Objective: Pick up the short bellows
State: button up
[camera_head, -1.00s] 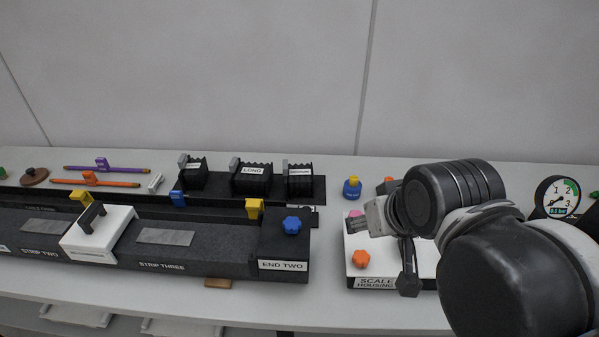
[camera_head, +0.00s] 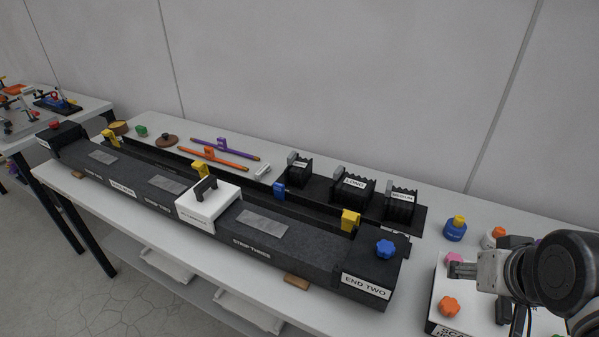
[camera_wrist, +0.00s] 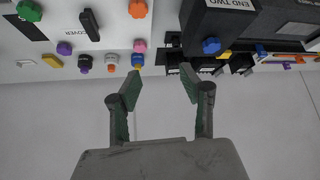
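Three black ribbed bellows stand in a row on a black tray (camera_head: 327,203) behind the long bed. The leftmost is the smallest; its label is too small to read, and I take it as the short bellows (camera_head: 299,171). The middle one is the long bellows (camera_head: 352,186), labelled LONG. A third bellows (camera_head: 400,204) stands to its right. My gripper (camera_wrist: 158,82) is open and empty in the wrist view, its two green-padded fingers apart. In the head view my arm is at the lower right, well right of the bellows, above the white scale housing.
The long granite bed (camera_head: 262,240) with its END TWO block (camera_head: 367,282) lies in front of the bellows. A white cover (camera_head: 208,205) with a handle sits on it. A yellow clip (camera_head: 350,221) and a blue bottle (camera_head: 454,231) stand nearby. The wall rises behind.

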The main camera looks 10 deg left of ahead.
jog(key=shift+o, duration=0.5)
jog(key=o, duration=1.4)
